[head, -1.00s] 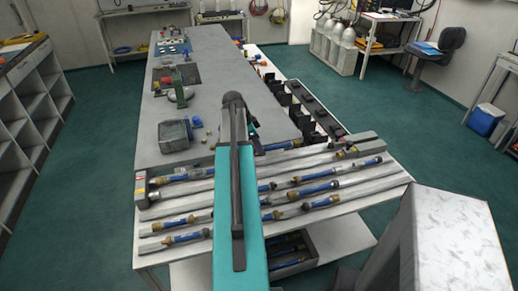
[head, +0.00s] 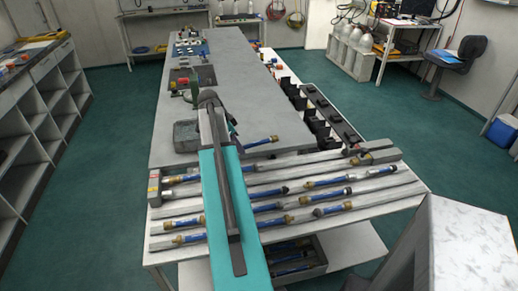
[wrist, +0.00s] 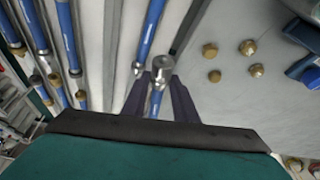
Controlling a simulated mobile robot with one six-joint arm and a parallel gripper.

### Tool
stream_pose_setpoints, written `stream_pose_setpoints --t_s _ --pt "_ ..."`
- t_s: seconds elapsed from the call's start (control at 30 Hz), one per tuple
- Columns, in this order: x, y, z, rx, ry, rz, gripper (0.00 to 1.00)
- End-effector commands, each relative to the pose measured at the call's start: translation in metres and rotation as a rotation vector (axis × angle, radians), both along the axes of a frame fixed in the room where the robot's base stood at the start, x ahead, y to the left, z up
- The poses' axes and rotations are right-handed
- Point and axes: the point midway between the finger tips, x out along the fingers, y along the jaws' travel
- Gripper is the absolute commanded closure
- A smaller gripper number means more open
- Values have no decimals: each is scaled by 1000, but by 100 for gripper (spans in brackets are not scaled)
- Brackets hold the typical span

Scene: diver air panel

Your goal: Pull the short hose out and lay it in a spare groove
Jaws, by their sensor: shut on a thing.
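In the wrist view my gripper (wrist: 158,86) is shut on a grey metal end fitting (wrist: 159,72) of the short hose. The pale grooved rack (head: 390,190) lies across the near end of the bench. Several blue hoses lie in its grooves, such as one beside my gripper (wrist: 149,32). Some stretches of groove are bare (wrist: 103,45).
Several loose brass fittings (wrist: 210,50) lie on the grey bench top (head: 240,90) beyond the rack. A grey bin (head: 187,136) stands left of my arm. Black holders (head: 318,125) line the bench's right side. A box with more hoses (head: 292,262) sits below.

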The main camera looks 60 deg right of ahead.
Motion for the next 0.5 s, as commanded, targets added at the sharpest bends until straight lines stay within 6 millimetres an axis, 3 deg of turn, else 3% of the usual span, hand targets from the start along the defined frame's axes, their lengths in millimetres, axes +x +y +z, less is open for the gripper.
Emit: stream_pose_setpoints --t_s 0.1,0.5 --pt "37 24 9 -1 0 69 100" --pt "138 113 36 0 -1 306 100"
